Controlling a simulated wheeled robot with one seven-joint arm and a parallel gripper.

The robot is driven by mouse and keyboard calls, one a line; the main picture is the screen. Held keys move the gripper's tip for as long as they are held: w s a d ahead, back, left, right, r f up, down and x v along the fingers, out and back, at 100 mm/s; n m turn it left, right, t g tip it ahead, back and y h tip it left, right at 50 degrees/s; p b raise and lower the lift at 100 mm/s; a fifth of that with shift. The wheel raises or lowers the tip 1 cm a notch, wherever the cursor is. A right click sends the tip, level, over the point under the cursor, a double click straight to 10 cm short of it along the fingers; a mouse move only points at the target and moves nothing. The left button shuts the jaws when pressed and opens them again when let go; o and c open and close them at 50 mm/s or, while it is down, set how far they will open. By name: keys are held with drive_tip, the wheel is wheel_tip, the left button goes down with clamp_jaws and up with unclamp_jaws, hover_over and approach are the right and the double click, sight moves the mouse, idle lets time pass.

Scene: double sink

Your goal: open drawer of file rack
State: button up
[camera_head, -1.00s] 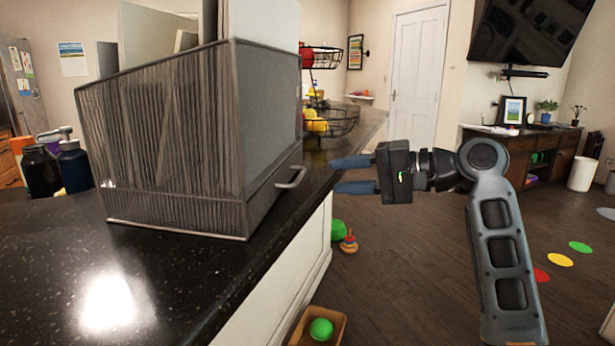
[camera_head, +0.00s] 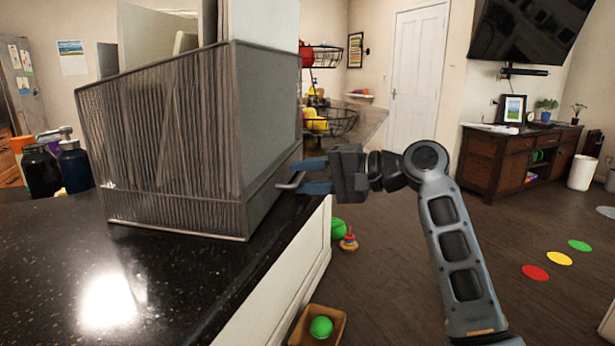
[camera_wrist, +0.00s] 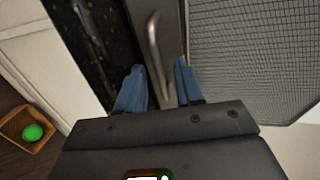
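The file rack (camera_head: 168,135) is a grey mesh box with folders upright in its top, standing on the black counter. Its drawer (camera_head: 275,198) is the low band at the base, shut, with a curved metal handle (camera_head: 288,182) on the right-hand face. My gripper (camera_head: 306,176) is at the handle, its blue fingers pointing left toward the drawer front. In the wrist view the handle (camera_wrist: 154,50) lies between the two open fingers (camera_wrist: 158,80), which stand apart on either side of it. I see no clear grip on the handle.
The black counter (camera_head: 60,270) runs beneath the rack, with its edge close under my gripper. Dark bottles (camera_head: 74,166) stand at the left and a wire fruit basket (camera_head: 335,122) behind. A wooden box with a green ball (camera_head: 321,327) is on the floor below.

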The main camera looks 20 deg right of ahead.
clamp_jaws()
idle(1.3)
